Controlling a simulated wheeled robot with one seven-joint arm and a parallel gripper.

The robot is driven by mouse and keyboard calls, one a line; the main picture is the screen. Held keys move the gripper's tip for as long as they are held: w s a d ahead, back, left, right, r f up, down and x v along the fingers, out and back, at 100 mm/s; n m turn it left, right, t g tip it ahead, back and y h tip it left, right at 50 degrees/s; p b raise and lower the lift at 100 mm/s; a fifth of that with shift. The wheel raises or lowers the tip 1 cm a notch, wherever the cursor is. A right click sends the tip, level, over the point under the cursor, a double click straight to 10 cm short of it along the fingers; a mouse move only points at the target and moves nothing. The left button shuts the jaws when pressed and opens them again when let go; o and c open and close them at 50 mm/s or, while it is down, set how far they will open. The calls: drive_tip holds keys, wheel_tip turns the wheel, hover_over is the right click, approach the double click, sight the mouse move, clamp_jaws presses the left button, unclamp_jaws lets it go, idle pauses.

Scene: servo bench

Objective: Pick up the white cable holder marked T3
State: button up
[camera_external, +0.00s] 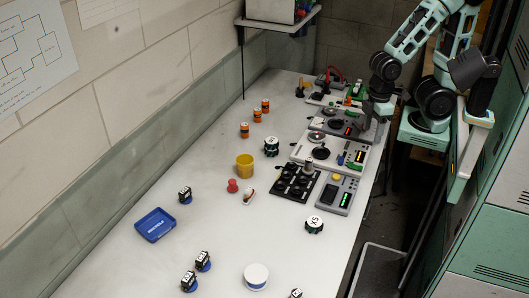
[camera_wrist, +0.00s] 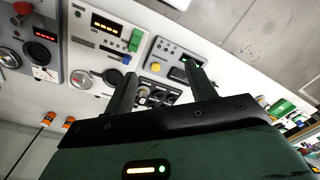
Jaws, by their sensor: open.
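I cannot read a T3 mark in either view, so I cannot tell for sure which thing is the white cable holder. In the external view a white round container (camera_external: 256,275) stands at the near end of the bench, and a dark round piece with a white marked top (camera_external: 314,224) stands at right of it, further back. My gripper (camera_external: 372,128) is far from both, over the devices near the bench's right edge. In the wrist view its two fingers (camera_wrist: 160,68) are apart with nothing held between them.
Panel devices (camera_external: 330,150) line the right side of the bench (camera_external: 205,130). The near-middle bench is mostly free.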

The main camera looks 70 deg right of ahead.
idle(0.3)
drive_tip(key=shift+c, duration=1.2)
drive_tip(key=m+y+b, duration=0.3)
drive_tip(key=m+y, duration=0.5)
drive_tip(key=m, duration=1.8)
approach(248, 192)
drive_tip(key=f, duration=0.1)
drive_tip(key=a+f+p, duration=0.1)
drive_tip(key=f, duration=0.1)
drive_tip(key=a+f, duration=0.1)
drive_tip(key=shift+w+f+p, duration=0.3)
drive_tip(key=shift+w+p, duration=0.05)
drive_tip(key=shift+w, duration=0.05)
drive_tip(key=shift+s+p+x, duration=0.2)
drive_tip(key=shift+p+x, duration=0.6)
drive_tip(key=shift+x, duration=1.9)
